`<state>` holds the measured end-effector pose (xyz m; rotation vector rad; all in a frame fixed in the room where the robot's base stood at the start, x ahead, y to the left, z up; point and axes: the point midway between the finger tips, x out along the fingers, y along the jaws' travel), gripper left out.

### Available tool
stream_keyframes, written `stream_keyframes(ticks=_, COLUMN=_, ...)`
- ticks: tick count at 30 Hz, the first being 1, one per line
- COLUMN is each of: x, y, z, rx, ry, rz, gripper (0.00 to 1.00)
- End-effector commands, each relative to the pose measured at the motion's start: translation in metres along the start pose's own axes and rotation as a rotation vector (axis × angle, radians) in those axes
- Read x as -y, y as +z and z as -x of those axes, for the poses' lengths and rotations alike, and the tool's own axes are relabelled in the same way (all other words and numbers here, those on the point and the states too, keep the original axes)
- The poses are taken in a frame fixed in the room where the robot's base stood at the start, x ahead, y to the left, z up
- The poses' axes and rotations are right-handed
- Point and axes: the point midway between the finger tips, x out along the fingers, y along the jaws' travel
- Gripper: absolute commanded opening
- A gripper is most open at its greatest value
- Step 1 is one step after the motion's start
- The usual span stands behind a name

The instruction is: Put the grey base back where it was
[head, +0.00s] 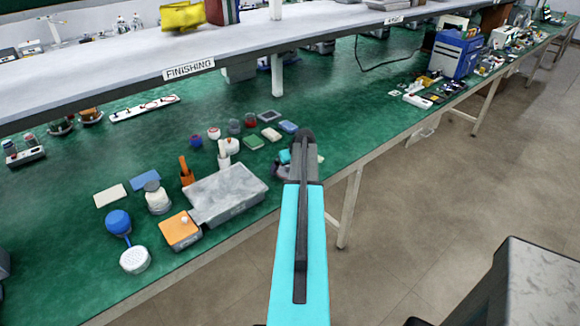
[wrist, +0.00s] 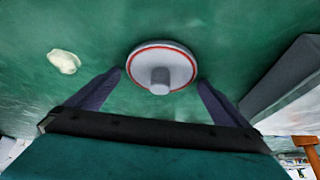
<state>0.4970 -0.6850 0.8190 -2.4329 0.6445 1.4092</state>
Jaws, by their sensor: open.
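A round grey base (wrist: 160,66) with a red ring and a short upright post shows in the wrist view, on the green bench top. My gripper (wrist: 159,80) is open, with one dark finger on each side of the base's near part. A gap shows between each finger and the disc, and nothing is held. I cannot tell how high the fingertips are above the bench. In the head view my arm covers most of the gripper, and I cannot make out the base there.
A grey metal box (head: 230,195) stands left of my gripper; its side also shows in the wrist view (wrist: 285,80). An orange block (head: 180,231), a blue-and-white pump part (head: 118,222) and several small parts stand around. A shelf (head: 100,75) overhangs the back. The bench's front edge is close.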

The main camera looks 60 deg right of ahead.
Motion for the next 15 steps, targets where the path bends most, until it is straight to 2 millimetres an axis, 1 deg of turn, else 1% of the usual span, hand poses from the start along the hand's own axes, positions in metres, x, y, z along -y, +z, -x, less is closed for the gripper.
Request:
stream_keyframes(ticks=8, x=0.0, y=-0.001, z=0.007, rx=-0.001, ry=0.001, rz=0.0, gripper=1.0)
stream_keyframes(ticks=11, x=0.0, y=-0.001, z=0.015, rx=-0.002, ry=0.001, rz=0.0, gripper=1.0)
stream_keyframes(ticks=15, x=0.0, y=0.0, z=0.032, rx=-0.002, ry=0.002, rz=0.0, gripper=1.0)
